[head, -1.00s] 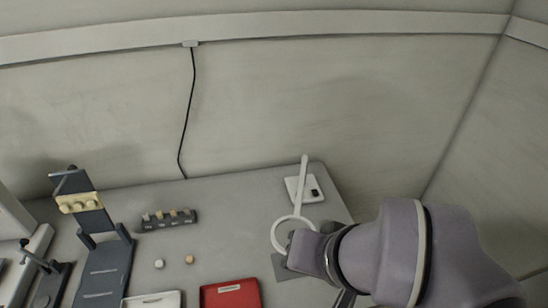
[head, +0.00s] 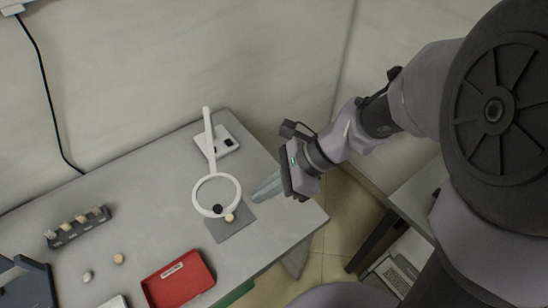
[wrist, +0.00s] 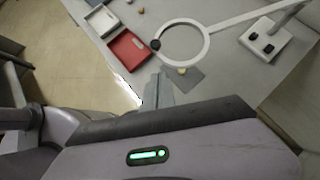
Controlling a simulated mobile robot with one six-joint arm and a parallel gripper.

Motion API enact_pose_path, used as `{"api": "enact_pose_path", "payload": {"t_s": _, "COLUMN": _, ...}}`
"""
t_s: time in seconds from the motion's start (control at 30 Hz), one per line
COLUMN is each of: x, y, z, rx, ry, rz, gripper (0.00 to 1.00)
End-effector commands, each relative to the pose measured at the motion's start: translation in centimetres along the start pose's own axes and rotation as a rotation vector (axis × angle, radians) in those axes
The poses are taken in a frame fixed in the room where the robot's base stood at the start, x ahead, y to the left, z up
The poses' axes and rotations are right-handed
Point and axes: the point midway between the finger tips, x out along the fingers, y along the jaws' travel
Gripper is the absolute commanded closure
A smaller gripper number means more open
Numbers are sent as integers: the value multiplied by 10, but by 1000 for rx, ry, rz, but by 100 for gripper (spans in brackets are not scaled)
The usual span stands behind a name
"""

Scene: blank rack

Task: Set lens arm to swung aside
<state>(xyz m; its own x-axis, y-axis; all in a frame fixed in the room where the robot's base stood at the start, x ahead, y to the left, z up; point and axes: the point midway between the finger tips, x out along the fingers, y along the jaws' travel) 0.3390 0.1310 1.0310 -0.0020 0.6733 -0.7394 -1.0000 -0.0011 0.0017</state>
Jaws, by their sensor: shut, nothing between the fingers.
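The lens arm (head: 208,138) is a white bar rising from a white base (head: 226,143) at the back right of the table. It ends in a white ring (head: 198,189) with a black knob (head: 217,209) on its rim. The ring stands over or beside a dark grey mat (head: 234,226); a small cream piece (head: 229,217) shows at the ring's near edge. My gripper (head: 258,194) is shut and empty, just right of the ring and apart from it. In the wrist view the ring (wrist: 206,45) is ahead of the closed fingers (wrist: 157,88).
A red tray (head: 178,280) lies at the front. A dark rack with several pegs (head: 78,226) stands left, with two small round pieces (head: 118,259) near it. The table's right edge is close to my gripper. A side table with a laptop (head: 398,272) stands at right.

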Motion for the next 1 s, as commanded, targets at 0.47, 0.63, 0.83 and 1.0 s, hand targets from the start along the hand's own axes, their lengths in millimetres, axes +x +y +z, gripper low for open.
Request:
{"api": "enact_pose_path", "payload": {"t_s": 0.47, "x": 67, "y": 0, "z": 24, "rx": -4, "ry": 1, "rz": 0, "gripper": 100}}
{"api": "enact_pose_path", "payload": {"t_s": 0.63, "x": 68, "y": 0, "z": 27, "rx": -2, "ry": 1, "rz": 0, "gripper": 100}}
{"api": "enact_pose_path", "payload": {"t_s": 0.83, "x": 68, "y": 0, "z": 27, "rx": -2, "ry": 1, "rz": 0, "gripper": 100}}
{"api": "enact_pose_path", "payload": {"t_s": 1.0, "x": 70, "y": -3, "z": 29, "rx": 3, "ry": 2, "rz": -5, "gripper": 100}}
